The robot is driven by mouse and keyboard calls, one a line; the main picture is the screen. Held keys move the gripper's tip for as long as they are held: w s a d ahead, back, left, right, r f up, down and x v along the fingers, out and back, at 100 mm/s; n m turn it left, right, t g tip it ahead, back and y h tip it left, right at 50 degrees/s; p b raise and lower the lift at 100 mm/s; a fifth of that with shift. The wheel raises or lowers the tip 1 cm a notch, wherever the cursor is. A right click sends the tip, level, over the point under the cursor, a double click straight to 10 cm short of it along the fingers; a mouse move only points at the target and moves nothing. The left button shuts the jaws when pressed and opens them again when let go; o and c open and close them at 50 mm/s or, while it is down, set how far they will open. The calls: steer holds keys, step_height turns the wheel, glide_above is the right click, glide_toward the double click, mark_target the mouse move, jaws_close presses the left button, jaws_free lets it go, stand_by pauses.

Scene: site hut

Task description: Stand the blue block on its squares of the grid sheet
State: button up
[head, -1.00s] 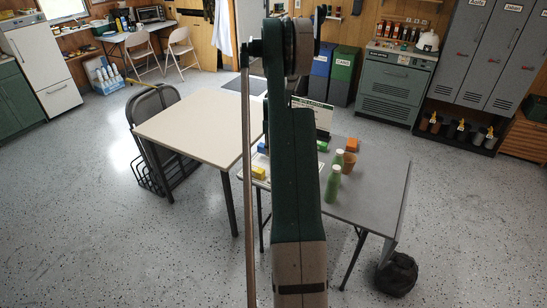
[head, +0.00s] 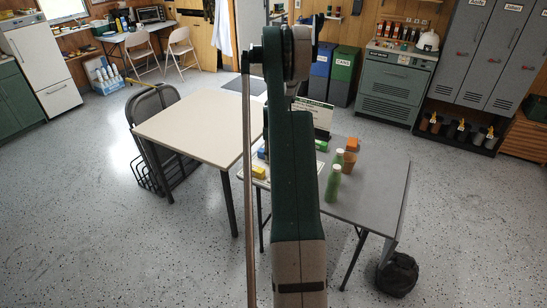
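The blue block (head: 261,153) shows only as a small blue patch at the left edge of my arm, over the far left part of the grey table (head: 375,190); whether it rests or is held I cannot tell. The white grid sheet (head: 246,170) lies at the table's left end, mostly hidden behind my arm. A yellow block (head: 259,172) is on the sheet. A green block (head: 321,145) and an orange block (head: 352,144) are to the right of my arm. My gripper is hidden behind my arm.
Two green bottles with pale caps, one nearer (head: 333,185), and a brown cup (head: 349,161) stand right of my arm. A sign (head: 314,115) stands at the table's back. A beige table (head: 195,130) adjoins on the left. The grey table's front right is clear.

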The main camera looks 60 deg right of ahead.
steer(key=shift+o, duration=0.3)
steer(key=shift+r, duration=0.2)
step_height(320, 180, up, 12)
steer(key=p, duration=0.1)
stand_by(0.5)
stand_by(0.6)
